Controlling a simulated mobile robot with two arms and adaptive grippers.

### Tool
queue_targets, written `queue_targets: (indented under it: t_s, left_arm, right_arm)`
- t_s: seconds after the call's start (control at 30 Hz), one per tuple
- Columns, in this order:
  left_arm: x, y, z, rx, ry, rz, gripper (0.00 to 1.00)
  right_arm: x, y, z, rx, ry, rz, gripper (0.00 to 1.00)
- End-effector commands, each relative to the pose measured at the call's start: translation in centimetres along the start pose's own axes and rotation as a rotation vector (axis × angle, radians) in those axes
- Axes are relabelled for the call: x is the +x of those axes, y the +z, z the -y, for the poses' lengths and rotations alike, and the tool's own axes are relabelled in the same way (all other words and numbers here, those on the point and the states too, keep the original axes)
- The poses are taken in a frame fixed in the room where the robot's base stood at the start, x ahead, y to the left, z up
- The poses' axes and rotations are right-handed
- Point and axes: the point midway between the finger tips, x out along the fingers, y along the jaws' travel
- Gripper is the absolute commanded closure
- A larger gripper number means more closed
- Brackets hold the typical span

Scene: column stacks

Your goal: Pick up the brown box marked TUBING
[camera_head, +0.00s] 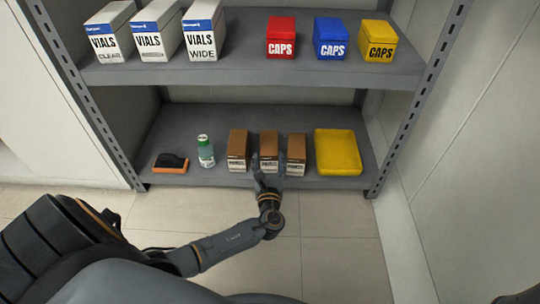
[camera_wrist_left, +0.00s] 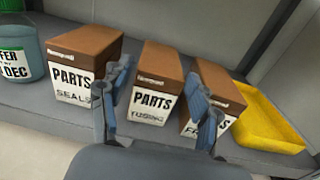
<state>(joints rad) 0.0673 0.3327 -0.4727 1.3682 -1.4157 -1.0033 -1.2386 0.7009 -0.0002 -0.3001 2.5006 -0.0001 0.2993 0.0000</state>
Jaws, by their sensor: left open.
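The brown box marked PARTS TUBING (camera_wrist_left: 160,70) is the middle of three brown boxes on the lower shelf; it also shows in the head view (camera_head: 268,143). It has a brown top and a white label on its front. My left gripper (camera_head: 269,160) is open in front of this box. In the left wrist view the fingers of my left gripper (camera_wrist_left: 158,74) stand apart, one towards each side of the box's front. My right gripper is not in view.
The SEALS box (camera_wrist_left: 84,62) stands close on the left, and a box with its label partly hidden (camera_wrist_left: 218,84) close on the right. A green-and-white bottle (camera_head: 205,152), an orange-and-black item (camera_head: 171,163) and a yellow tray (camera_head: 338,153) share the shelf. The upper shelf (camera_head: 240,72) overhangs.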

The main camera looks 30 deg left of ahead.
Motion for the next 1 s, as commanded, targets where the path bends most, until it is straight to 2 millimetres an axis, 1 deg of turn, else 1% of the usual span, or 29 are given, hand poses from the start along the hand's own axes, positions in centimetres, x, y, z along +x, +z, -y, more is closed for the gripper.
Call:
queue_targets:
  t_s: [0.03, 0.17, 0.23, 0.4, 0.53, 0.63, 0.83, 0.87, 0.9, 0.97, 1.0]
  left_arm:
    - [0.5, -0.1, 0.0, -0.001, 0.000, 0.002, 0.38]
    - [1.1, -0.1, 0.0, -0.001, -0.001, 0.000, 0.38]
    - [1.8, -0.3, 0.1, -0.001, -0.001, 0.002, 0.38]
    - [3.9, -0.7, 0.2, -0.005, 0.000, 0.003, 0.38]
    - [5.6, -0.5, 0.2, -0.003, -0.001, 0.001, 0.38]
    - [6.1, -0.3, 0.2, -0.001, -0.001, 0.000, 0.38]
    - [6.1, -0.1, 0.2, -0.001, -0.001, -0.001, 0.38]
    - [6.1, -0.1, 0.2, -0.001, -0.001, -0.001, 0.40]
    - [6.1, -0.1, 0.2, -0.002, -0.001, -0.001, 0.48]
    - [6.1, -0.1, 0.2, -0.002, -0.001, -0.001, 0.60]
    - [6.1, -0.1, 0.2, -0.002, -0.001, -0.001, 0.68]
  right_arm:
    - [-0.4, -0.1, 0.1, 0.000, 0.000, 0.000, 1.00]
    - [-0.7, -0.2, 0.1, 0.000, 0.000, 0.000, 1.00]
    - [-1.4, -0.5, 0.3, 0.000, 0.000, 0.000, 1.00]
    - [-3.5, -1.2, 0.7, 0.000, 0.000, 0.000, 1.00]
    - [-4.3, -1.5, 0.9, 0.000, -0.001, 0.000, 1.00]
    - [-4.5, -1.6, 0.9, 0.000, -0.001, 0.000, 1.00]
    - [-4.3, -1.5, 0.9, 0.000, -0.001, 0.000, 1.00]
    - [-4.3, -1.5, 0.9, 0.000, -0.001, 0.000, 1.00]
    - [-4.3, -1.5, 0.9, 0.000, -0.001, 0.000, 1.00]
    - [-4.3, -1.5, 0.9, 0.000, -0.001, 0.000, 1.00]
    - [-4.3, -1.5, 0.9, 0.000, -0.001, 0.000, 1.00]
